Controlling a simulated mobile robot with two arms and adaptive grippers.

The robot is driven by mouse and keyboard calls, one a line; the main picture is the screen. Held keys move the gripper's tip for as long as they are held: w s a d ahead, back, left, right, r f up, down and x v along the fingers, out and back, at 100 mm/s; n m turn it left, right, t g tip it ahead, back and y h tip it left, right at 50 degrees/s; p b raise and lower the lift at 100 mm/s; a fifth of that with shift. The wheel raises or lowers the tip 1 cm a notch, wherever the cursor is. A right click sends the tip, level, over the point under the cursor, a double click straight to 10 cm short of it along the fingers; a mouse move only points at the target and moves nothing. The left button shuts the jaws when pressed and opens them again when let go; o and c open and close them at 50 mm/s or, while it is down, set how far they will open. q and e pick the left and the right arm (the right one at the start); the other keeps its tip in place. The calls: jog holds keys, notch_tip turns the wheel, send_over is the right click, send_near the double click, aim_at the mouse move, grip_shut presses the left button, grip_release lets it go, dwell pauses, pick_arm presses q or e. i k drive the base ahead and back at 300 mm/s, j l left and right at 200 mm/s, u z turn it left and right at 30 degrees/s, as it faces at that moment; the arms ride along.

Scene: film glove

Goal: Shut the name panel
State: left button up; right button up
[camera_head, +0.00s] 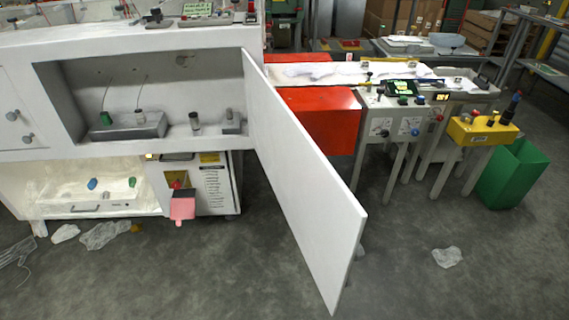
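A large flat white door panel (308,178) stands swung open, hinged at the right side of a recess (150,95) in the white machine (225,50). The panel sticks out toward me and down to the lower middle of the view. Inside the open recess are small metal blocks with a green knob (106,118) and pale caps. No name or lettering shows on the face of the panel that I see. Neither of my grippers is in view.
A red box (325,120) and a grey control stand (400,122) are right behind the panel. A green bin (513,172) and a yellow box (482,130) stand at the right. Crumpled plastic (447,257) lies on the floor. The floor in front is mostly clear.

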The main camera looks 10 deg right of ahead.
aim_at(326, 222)
jog(key=i+l+u, duration=0.15)
jog(key=l+u, duration=0.2)
jog(key=l, duration=0.55)
jog(key=l+u, duration=0.35)
jog(key=l, duration=0.55)
